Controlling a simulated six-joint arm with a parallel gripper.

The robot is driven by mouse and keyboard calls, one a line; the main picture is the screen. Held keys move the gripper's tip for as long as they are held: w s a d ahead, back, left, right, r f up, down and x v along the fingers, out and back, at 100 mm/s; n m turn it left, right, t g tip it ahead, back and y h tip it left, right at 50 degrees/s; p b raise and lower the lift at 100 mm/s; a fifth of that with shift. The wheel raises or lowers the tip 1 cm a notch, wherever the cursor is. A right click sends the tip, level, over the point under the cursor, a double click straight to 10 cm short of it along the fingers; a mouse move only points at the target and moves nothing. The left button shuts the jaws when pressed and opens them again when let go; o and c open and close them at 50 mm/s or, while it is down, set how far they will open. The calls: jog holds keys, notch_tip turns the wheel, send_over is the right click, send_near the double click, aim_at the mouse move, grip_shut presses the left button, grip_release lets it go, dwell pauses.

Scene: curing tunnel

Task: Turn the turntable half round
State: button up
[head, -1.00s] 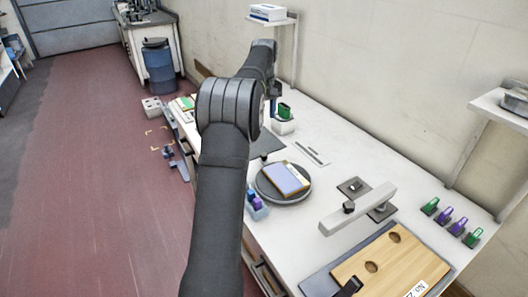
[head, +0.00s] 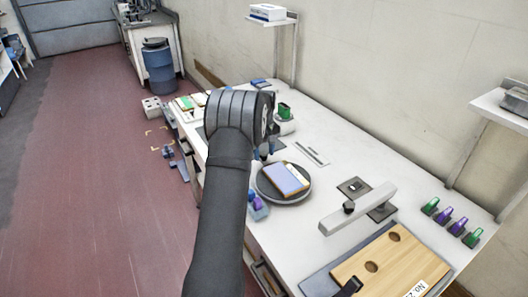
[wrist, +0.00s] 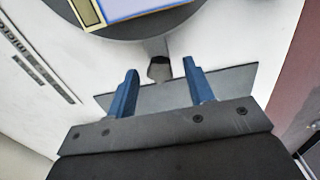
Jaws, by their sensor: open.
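The turntable is a round dark grey disc (head: 292,201) on the white bench. A lavender panel with a tan edge (head: 286,179) lies on it. In the wrist view the disc's rim (wrist: 185,17) shows at the top, with part of the panel (wrist: 135,7). A short dark tab (wrist: 159,67) sticks out from the rim towards my gripper (wrist: 160,74). My blue fingers are open and apart, one on each side of the tab's end, with nothing held. Whether they touch it I cannot tell. In the head view my gripper (head: 266,154) is small, just behind the disc, partly hidden by my arm.
A dark flat mat (wrist: 235,82) lies under my fingers. A blue and purple group of parts (head: 257,207) sits left of the disc. A grey bar on a stand (head: 358,209) and a wooden board with holes (head: 405,262) are to the right. A green part on a white block (head: 284,118) stands behind.

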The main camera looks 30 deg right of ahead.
grip_shut()
jog(key=shift+d, duration=0.15)
